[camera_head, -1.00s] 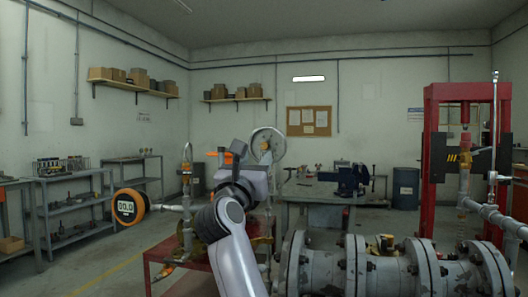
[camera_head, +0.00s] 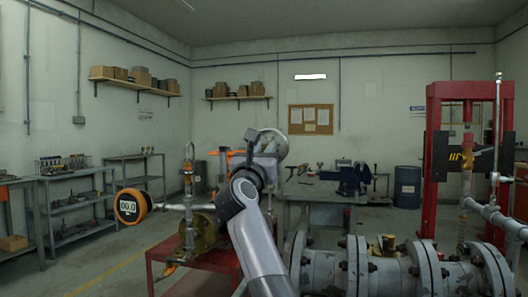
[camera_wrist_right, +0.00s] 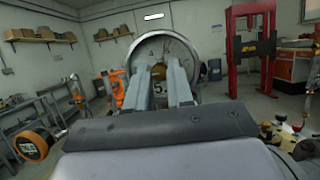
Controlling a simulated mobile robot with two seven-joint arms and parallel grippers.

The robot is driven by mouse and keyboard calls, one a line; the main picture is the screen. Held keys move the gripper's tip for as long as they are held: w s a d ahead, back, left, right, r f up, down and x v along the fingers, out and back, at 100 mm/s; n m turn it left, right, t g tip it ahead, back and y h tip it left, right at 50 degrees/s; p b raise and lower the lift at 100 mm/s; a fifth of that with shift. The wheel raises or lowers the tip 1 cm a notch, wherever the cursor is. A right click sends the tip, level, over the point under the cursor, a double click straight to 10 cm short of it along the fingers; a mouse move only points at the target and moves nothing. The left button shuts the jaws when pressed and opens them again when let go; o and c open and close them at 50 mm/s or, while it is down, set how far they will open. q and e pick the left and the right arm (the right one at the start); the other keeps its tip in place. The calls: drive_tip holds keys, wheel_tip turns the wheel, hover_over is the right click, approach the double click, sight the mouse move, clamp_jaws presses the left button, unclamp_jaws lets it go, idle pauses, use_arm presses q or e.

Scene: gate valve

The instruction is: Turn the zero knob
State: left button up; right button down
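A large round dial gauge (camera_wrist_right: 163,52) with a pale face and grey rim fills the upper middle of the right wrist view. A small brass-coloured knob (camera_wrist_right: 158,72) shows in front of its face, between my fingers. My right gripper (camera_wrist_right: 157,70) points at the dial with its two grey fingers apart, one on each side of the knob. I cannot tell whether they touch it. In the head view the dial (camera_head: 276,140) is partly hidden behind my right wrist and gripper. My left gripper is not in view.
An orange digital gauge (camera_head: 131,205) reading 00.0 sits left on the pipework above a red stand (camera_head: 190,262). Orange parts (camera_wrist_right: 114,86) stand just left of my fingers. Large flanged pipes (camera_head: 390,270) are at front right. A workbench (camera_head: 318,190) stands behind.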

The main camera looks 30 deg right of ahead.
drive_tip(key=shift+m+b, duration=0.35)
drive_tip(key=shift+m, duration=0.25)
drive_tip(key=shift+w+a+r+m+g+h, duration=0.1)
drive_tip(key=shift+m+g+h, duration=0.25)
drive_tip(key=shift+m+g, duration=0.9)
drive_tip(key=shift+m+g+h, duration=0.3)
drive_tip(key=shift+m+g, duration=0.1)
drive_tip(key=shift+m, duration=1.7)
drive_tip(key=shift+w+a+r+m+g+h, duration=0.1)
drive_tip(key=shift+m+g+h, duration=0.25)
drive_tip(key=shift+m+g, duration=0.9)
drive_tip(key=shift+m+t, duration=0.4)
drive_tip(key=shift+m, duration=0.2)
drive_tip(key=c, duration=1)
unclamp_jaws()
drive_tip(key=shift+c, duration=0.2)
drive_tip(key=shift+s+f, duration=0.1)
drive_tip(key=shift+f, duration=0.05)
